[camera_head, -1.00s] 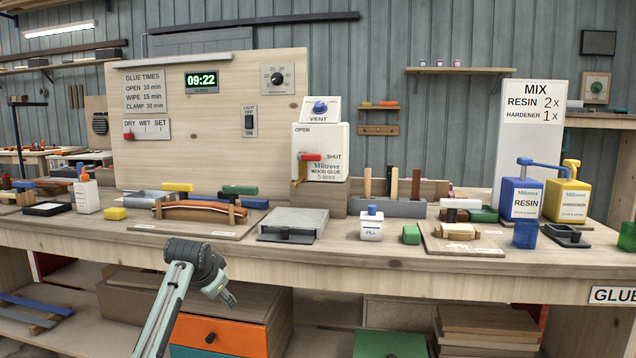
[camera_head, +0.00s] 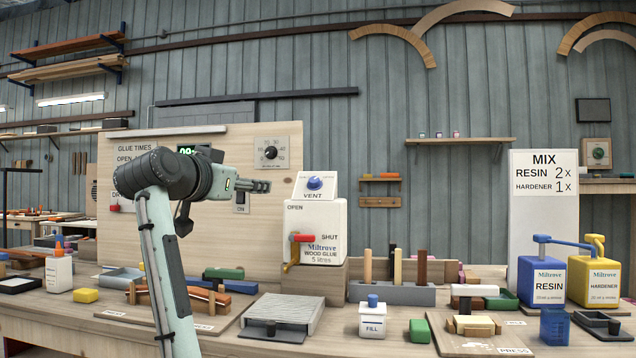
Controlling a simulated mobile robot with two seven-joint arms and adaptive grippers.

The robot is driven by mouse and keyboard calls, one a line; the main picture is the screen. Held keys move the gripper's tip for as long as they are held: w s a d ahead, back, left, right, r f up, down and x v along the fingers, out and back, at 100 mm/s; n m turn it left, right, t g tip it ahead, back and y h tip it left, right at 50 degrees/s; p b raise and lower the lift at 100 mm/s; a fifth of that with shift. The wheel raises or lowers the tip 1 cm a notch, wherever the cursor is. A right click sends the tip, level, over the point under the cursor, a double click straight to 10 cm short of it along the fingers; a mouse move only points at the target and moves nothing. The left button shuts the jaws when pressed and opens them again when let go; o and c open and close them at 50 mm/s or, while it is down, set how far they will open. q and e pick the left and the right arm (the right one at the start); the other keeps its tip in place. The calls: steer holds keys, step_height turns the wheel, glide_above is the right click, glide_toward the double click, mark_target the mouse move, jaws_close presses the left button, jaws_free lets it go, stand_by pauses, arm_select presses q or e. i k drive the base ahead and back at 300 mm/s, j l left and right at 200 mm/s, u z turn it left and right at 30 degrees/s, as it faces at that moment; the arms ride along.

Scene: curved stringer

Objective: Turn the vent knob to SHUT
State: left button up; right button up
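The blue vent knob (camera_head: 315,183) sits on a sloped white panel (camera_head: 314,195) marked VENT, on top of the white wood glue tank (camera_head: 324,222). The small marks around the knob are too small to read, and I cannot tell which way it points. My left gripper (camera_head: 266,187) is raised in front of the backboard, left of the knob at about its height. Its fingers point right, towards the knob, with a gap in the picture between them. They are seen from the side and look close together; whether they are open or shut is unclear. My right gripper is out of view.
Below the knob, the tank's front has a red tap handle (camera_head: 302,238) between OPEN and SHUT labels, with a brass spout. A dial (camera_head: 270,152) is on the backboard above my fingers. Blocks, pots and a white FILL bottle (camera_head: 372,317) stand on the bench below.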

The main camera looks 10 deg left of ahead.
mark_target(314, 184)
steer(key=i+l, duration=0.1)
steer(key=i, duration=0.45)
steer(key=i+l, duration=0.1)
steer(key=i, duration=0.5)
